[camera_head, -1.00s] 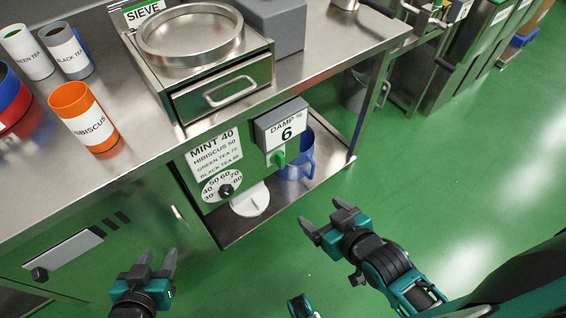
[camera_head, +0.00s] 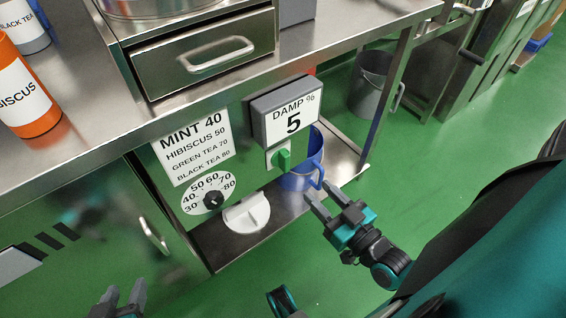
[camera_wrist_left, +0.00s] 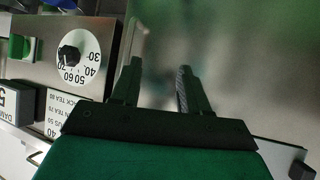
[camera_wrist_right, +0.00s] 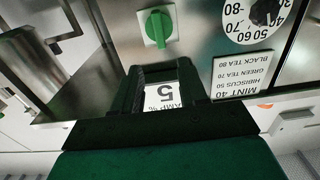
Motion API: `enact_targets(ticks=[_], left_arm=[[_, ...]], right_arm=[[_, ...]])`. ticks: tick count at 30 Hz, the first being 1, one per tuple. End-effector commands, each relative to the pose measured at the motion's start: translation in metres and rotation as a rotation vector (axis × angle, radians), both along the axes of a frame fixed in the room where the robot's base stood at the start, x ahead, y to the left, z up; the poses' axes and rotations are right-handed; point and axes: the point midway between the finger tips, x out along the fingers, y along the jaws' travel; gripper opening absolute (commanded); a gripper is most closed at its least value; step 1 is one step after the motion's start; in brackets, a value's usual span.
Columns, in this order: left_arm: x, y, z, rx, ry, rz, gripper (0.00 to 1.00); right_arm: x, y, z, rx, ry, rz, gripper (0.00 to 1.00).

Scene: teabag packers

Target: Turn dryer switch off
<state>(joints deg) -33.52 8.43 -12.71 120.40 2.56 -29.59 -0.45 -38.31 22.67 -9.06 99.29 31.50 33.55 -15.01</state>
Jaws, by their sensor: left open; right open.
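The green dryer switch (camera_head: 284,159) is on the panel under the bench, below the "DAMP %" display (camera_head: 290,116), which reads 5. The switch also shows in the right wrist view (camera_wrist_right: 159,27), on a pale plate, and in the left wrist view (camera_wrist_left: 19,47). A black dial knob (camera_head: 213,199) sits to its lower left on a numbered scale. My right gripper (camera_head: 326,200) is open and empty, apart from the switch, to its lower right in the head view. My left gripper (camera_head: 125,298) is open and empty at the bottom left, in front of the cabinet.
A blue jug (camera_head: 304,165) stands on the lower shelf just right of the switch. A white round piece (camera_head: 247,213) is below the panel. A drawer (camera_head: 206,58) is above. A grey bin (camera_head: 371,84) stands on the green floor at right.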

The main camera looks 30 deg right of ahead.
Motion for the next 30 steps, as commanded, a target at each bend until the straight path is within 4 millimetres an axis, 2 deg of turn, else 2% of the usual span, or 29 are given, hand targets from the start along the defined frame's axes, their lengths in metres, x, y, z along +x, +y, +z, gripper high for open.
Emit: enact_targets(ticks=[9, 15, 21, 30], left_arm=[[0.0, -0.002, -0.014, -0.004, 0.013, -0.004, 0.45], [0.002, -0.007, -0.012, -0.014, 0.002, -0.01, 0.45], [0.002, -0.009, -0.013, -0.015, 0.008, -0.014, 0.45], [0.002, -0.009, -0.012, -0.015, 0.007, -0.014, 0.45]], right_arm=[[0.067, 0.006, 0.0, 0.002, -0.006, 0.001, 0.43], [0.099, 0.008, 0.0, 0.002, -0.003, 0.001, 0.43], [0.114, 0.01, 0.001, 0.001, -0.002, 0.002, 0.43], [0.115, 0.01, 0.001, 0.001, 0.0, 0.002, 0.43]])
